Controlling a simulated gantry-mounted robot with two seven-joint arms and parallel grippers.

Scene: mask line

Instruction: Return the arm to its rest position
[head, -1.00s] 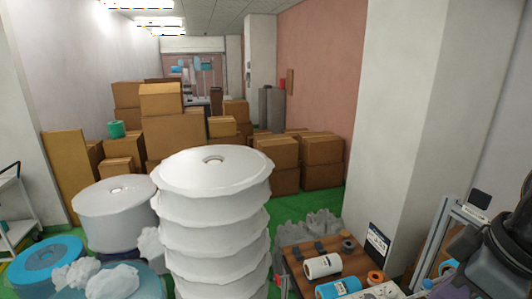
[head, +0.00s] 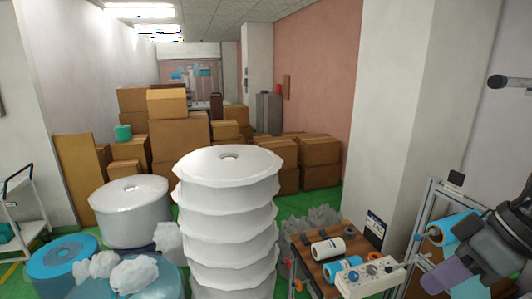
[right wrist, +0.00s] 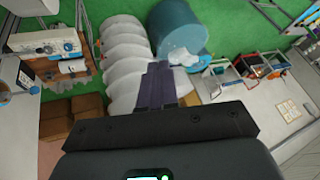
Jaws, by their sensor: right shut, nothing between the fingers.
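My right arm comes in at the right edge of the head view. Its gripper (head: 456,279) hangs at the lower right with purple-grey fingers, in front of a metal frame. In the right wrist view the fingers (right wrist: 160,84) are together and hold nothing. They show against the white stacked rolls (right wrist: 125,50), apparently above the scene and not gripping them. My left gripper is in neither view.
A tall stack of white rolls (head: 228,205) stands in the middle. A wooden bench (head: 338,264) with small rolls and a white control box (head: 370,278) is right of it. The metal frame (head: 425,215) stands near my right arm. Cardboard boxes (head: 180,140) fill the back.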

